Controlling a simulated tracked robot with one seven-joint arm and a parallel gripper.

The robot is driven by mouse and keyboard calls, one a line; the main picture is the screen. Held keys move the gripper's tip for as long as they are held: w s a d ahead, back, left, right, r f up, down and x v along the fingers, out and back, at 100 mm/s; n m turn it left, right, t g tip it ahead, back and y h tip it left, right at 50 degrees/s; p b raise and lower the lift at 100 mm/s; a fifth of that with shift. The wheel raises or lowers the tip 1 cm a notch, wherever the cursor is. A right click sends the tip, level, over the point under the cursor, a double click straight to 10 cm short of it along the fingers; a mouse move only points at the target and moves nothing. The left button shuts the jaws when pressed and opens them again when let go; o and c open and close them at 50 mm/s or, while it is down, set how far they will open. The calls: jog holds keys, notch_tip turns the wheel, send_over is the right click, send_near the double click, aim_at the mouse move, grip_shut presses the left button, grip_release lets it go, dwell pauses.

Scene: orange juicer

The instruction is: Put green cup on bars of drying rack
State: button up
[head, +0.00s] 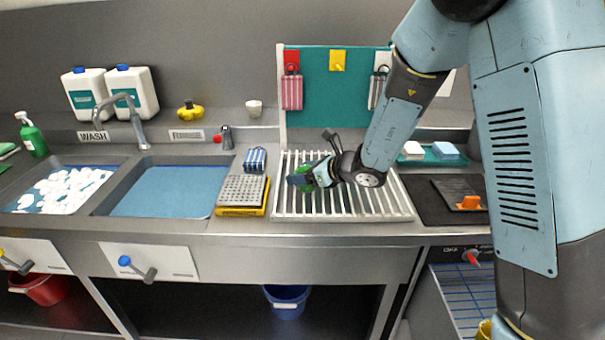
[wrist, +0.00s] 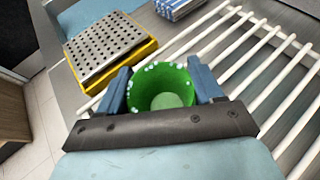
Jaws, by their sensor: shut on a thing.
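The green cup (wrist: 163,87) has pale spots near its rim, and in the wrist view I look down into its open mouth. My gripper (wrist: 163,90) is shut on the cup, with one blue finger on each side. In the head view my gripper (head: 302,179) and a bit of the green cup (head: 304,170) show over the left part of the drying rack (head: 355,205). The rack has white parallel bars, which pass around the cup in the wrist view (wrist: 285,75). I cannot tell whether the cup's base touches the bars.
Left of the rack are a perforated grey plate on a yellow block (head: 241,194) and a blue striped item (head: 255,159). A blue-bottomed sink (head: 170,192) lies further left. A dark board with an orange item (head: 467,203) is at right. The rack's front bars are clear.

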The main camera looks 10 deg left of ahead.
jog(key=o, duration=1)
jog(key=shift+f, duration=0.1)
jog(key=shift+o, duration=0.2)
jog(key=v, duration=1.2)
